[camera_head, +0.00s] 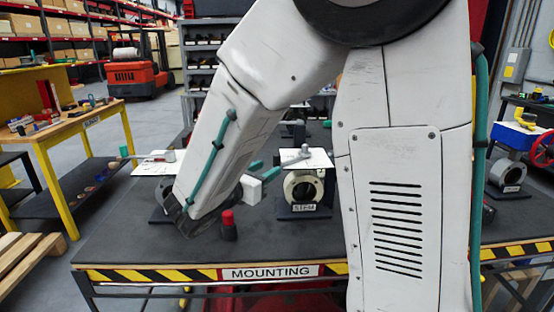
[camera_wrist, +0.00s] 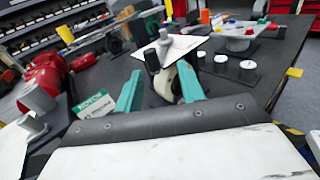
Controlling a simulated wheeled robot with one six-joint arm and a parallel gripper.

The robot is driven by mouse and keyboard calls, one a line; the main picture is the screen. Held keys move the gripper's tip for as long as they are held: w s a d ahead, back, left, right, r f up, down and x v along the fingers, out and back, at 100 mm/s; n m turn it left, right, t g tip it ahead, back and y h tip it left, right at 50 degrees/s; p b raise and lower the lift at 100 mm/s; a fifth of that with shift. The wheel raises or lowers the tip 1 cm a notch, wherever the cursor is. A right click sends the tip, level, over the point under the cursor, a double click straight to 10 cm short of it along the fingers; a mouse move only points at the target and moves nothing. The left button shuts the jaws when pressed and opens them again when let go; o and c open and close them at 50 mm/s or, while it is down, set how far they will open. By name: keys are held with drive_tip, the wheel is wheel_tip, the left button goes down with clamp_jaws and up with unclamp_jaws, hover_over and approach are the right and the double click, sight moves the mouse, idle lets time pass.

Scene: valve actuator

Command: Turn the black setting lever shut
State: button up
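A valve body (camera_head: 303,188) labelled STEM stands on the dark bench, with a white plate (camera_head: 313,160) on top. A grey lever or shaft (camera_head: 292,158) with a round hub lies over the plate. In the wrist view, a black cylindrical end (camera_wrist: 152,61), apparently the lever's handle, sits at the near edge of the plate (camera_wrist: 188,46), beside a grey hub (camera_wrist: 165,42). My gripper (camera_head: 268,168) has teal fingers and is left of the valve. In the wrist view, my gripper (camera_wrist: 160,68) is open, with the black end between the finger lines; contact cannot be told.
A red-and-black piece (camera_head: 228,224) stands near the bench's front edge. Another fixture with a white plate (camera_head: 153,166) is behind my arm. A green-and-white card (camera_wrist: 95,106) and a red body (camera_wrist: 45,82) lie left in the wrist view.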

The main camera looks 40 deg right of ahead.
sight(274, 160)
drive_tip(key=shift+w+d+n+t, duration=0.2)
drive_tip(key=shift+w+n+t, duration=0.1)
drive_tip(key=shift+w+n, duration=0.3)
drive_tip(key=x, duration=0.7)
clamp_jaws()
